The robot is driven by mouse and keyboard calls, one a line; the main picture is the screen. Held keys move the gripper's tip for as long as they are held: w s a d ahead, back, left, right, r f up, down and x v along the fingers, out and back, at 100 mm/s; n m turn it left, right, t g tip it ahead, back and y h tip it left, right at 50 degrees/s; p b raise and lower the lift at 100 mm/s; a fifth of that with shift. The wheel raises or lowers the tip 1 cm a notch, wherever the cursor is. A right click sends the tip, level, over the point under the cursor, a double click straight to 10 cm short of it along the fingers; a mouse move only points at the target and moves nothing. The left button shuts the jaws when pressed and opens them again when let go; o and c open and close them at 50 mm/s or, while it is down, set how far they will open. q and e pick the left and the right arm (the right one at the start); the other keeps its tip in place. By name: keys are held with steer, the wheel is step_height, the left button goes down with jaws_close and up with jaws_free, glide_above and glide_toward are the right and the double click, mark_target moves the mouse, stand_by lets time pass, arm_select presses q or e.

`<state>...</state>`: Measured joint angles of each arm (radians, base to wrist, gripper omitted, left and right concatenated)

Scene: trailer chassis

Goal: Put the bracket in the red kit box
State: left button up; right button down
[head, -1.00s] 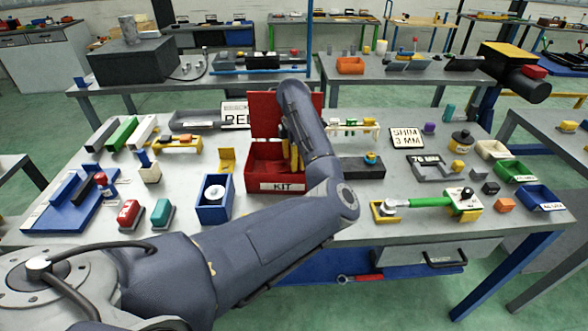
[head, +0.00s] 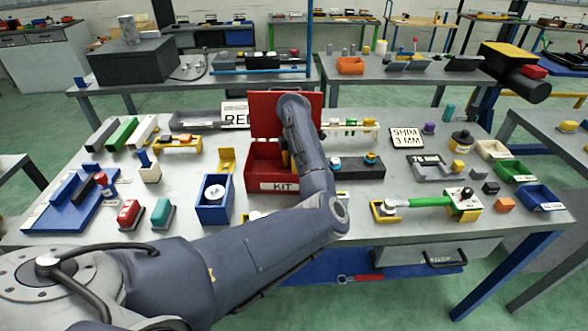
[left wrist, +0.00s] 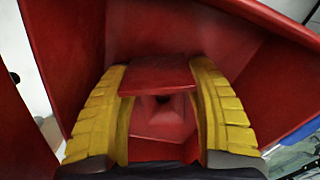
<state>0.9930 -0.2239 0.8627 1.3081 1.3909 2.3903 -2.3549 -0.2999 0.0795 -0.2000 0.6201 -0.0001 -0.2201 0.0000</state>
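The red kit box (head: 283,186) stands open near the middle of the table, with its lid up at the back and a KIT label on its front. My left gripper reaches down into it; the forearm hides most of it in the head view. In the left wrist view the yellow fingers (left wrist: 160,85) stand either side of a red piece (left wrist: 158,74), which seems to be the bracket. It has a flat plate spanning the fingers and a darker part with a hole below. Red box walls (left wrist: 75,60) surround them. My right gripper is out of view.
A yellow L-shaped piece (head: 227,160) and a blue bin (head: 214,208) stand left of the box. A dark block (head: 357,168) with knobs and a green-handled tool (head: 430,201) lie to the right. Bare table shows at the front left.

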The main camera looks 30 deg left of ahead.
arm_select(q)
steer(key=shift+o, duration=1.3)
steer(key=shift+r, duration=0.15)
step_height(320, 180, up, 12)
